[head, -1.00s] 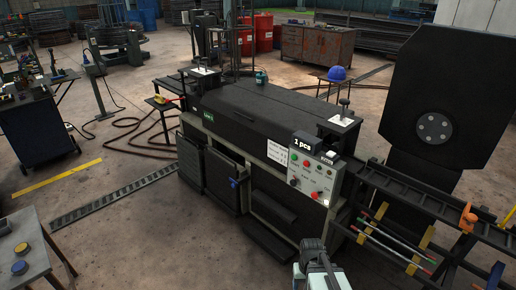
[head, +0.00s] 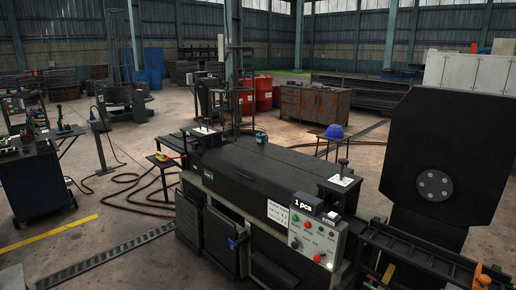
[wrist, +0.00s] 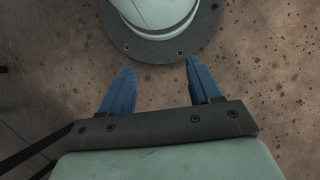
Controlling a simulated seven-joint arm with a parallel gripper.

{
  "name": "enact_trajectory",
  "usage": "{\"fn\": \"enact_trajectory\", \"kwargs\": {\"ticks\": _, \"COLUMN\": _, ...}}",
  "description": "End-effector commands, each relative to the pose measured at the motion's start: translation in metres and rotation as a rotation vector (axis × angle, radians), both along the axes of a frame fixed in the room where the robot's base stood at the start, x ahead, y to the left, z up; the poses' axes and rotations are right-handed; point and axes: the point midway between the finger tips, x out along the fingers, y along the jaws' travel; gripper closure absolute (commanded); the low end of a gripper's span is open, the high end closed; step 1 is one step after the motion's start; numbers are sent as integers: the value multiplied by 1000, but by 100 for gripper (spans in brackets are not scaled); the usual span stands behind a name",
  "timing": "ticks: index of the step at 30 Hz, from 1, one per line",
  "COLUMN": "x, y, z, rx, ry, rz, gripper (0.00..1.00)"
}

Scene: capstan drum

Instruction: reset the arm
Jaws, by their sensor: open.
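My gripper (wrist: 156,82) shows in the wrist view with its two blue fingers apart and nothing between them. Beyond the fingertips is a pale round base with a dark bolted flange (wrist: 165,48), standing on a speckled brown floor. My gripper does not show in the head view now. The black machine (head: 265,170) fills the middle of the head view, with a control panel (head: 312,240) on its front right that carries a "1 pcs" display.
A large black plate (head: 440,150) stands at the right beside a dark rack (head: 430,262). A tool cart (head: 38,185) is at the left. A blue helmet (head: 335,131) rests on a stand behind the machine. Open floor (head: 110,215) lies at the left.

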Motion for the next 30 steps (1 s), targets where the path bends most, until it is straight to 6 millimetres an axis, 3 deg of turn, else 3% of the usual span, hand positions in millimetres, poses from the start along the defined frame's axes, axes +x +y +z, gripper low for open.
{"fn": "enact_trajectory", "kwargs": {"ticks": 3, "x": -18, "y": 0, "z": -6, "rx": 0, "ry": 31, "rz": 0, "gripper": 38}}
{"fn": "enact_trajectory", "kwargs": {"ticks": 7, "x": -26, "y": 0, "z": -9, "rx": 0, "ry": 45, "rz": 0, "gripper": 38}}
{"fn": "enact_trajectory", "kwargs": {"ticks": 30, "x": -26, "y": 0, "z": -9, "rx": 0, "ry": 45, "rz": 0, "gripper": 38}}
